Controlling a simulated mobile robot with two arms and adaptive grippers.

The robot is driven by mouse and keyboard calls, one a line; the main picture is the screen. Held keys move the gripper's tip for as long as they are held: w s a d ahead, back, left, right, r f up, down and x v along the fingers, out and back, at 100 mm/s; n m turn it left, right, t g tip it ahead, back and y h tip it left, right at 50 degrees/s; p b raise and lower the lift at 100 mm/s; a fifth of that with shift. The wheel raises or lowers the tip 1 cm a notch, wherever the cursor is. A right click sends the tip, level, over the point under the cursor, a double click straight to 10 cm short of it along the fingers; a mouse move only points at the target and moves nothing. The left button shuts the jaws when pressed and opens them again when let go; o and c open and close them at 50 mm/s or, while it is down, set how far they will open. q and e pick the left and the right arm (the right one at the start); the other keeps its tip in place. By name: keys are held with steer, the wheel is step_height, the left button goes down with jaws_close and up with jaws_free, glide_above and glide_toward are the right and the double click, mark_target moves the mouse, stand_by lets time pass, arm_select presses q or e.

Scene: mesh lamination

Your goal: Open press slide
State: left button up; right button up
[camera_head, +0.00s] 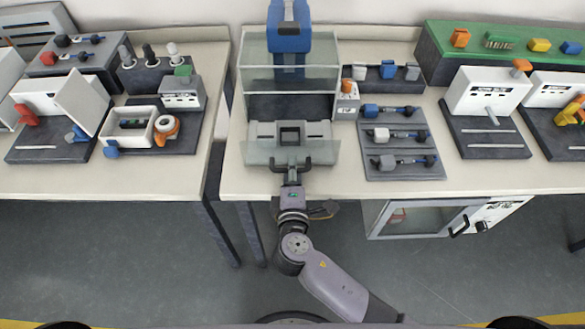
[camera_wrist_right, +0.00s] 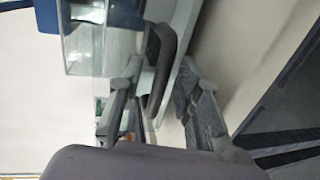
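The press (camera_head: 290,45) stands on the middle table, with a blue head above a clear-walled housing. Its grey slide (camera_head: 262,133) lies in front of the housing, near the table's front edge, with a square recess in its middle. A clear panel (camera_head: 258,153) is at the slide's front. My right gripper (camera_head: 291,168) is at the front of the slide, at the dark handle. In the right wrist view the handle (camera_wrist_right: 160,70) lies between the fingers of my right gripper (camera_wrist_right: 160,100), which are spread, with a gap on the right side. My left gripper is out of view.
A dark tray (camera_head: 402,175) with several blue-and-grey parts lies right of the press. A small white box (camera_head: 347,98) stands close to the slide's right. A cabinet (camera_head: 415,220) is below the table. The floor in front is clear.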

steer(key=v, duration=1.1)
steer(key=shift+s, duration=0.3)
steer(key=s+d+f+m+g, duration=0.1)
steer(key=s+d+f+g, duration=0.15)
steer(key=f, duration=0.85)
steer(key=s+d+f+m+g, duration=0.2)
steer(key=d+f+g, duration=0.2)
steer(key=f, duration=0.7)
steer(key=s+d+f+m+g, duration=0.1)
steer(key=s+d+f+g, duration=0.25)
steer(key=f, duration=0.75)
steer(key=s+d+f+m+g, duration=0.2)
steer(key=s+d+f+m, duration=0.3)
steer(key=s, duration=0.6)
steer(key=s+d+f+m+g, duration=0.2)
steer(key=s+d+f+m, duration=0.4)
steer(key=s+d+f, duration=0.2)
steer(key=s+f, duration=0.2)
steer(key=s, duration=0.1)
steer(key=shift+m+g, duration=0.3)
